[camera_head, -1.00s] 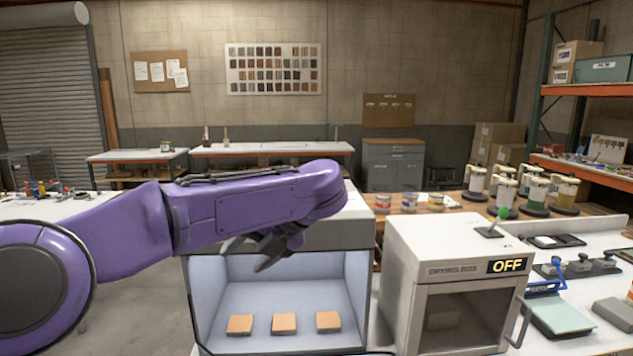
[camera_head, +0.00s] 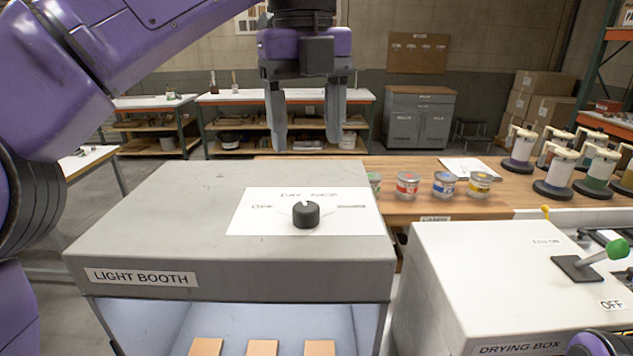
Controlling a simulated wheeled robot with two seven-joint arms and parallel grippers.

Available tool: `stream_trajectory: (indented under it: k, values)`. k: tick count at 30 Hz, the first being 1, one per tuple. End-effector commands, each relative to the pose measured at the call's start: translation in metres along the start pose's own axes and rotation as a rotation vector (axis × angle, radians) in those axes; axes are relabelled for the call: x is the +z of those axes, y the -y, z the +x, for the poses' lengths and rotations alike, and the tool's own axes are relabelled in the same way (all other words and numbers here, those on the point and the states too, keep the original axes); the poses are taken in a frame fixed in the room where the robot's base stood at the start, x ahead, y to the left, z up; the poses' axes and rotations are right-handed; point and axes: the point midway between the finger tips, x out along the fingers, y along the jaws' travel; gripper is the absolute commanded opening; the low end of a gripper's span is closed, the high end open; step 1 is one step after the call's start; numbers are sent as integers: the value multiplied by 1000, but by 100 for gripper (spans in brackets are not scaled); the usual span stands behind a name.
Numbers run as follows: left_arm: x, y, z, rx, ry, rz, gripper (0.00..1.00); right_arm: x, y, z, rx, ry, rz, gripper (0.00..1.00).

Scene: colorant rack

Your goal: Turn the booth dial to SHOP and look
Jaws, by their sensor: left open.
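The light booth (camera_head: 150,225) is a grey box at the lower middle of the head view, with an open lit front. A white card (camera_head: 255,215) on its top bears handwritten words; "DAY SHOP" seems to run along its far edge, and the side words are hard to read. The black round dial (camera_head: 305,215) sits on this card, with a small light mark on its far side; its exact setting is unclear. My left gripper (camera_head: 307,140) points down above and beyond the dial in the picture, fingers apart and empty, not touching it.
Several tan blocks (camera_head: 262,348) lie inside the booth. The drying box (camera_head: 480,270), with a green-tipped lever (camera_head: 600,253) by an OFF label, stands to the right. Small paint cans (camera_head: 445,185) stand on the wooden counter behind. The booth top around the card is clear.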

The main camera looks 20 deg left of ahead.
Motion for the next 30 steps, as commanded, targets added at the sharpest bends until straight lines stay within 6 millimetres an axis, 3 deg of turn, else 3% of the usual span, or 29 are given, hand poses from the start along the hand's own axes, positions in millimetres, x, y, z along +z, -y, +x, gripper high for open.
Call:
stream_trajectory:
  k: [6,12,17,25,26,30]
  values:
    - [4,-4,50,2,-5,-6,65,14,2,33,1,2,0,76]
    - [4,-3,89,1,-5,-6,65,22,4,52,1,1,0,76]
    - [4,-2,103,0,-2,-5,65,23,5,56,1,1,0,76]
    - [3,-1,104,0,-2,-6,65,23,5,55,1,1,0,76]
    - [3,-1,104,0,-2,-6,62,23,5,55,1,1,0,76]
    - [3,-1,105,0,-2,-5,16,23,5,55,1,1,0,76]
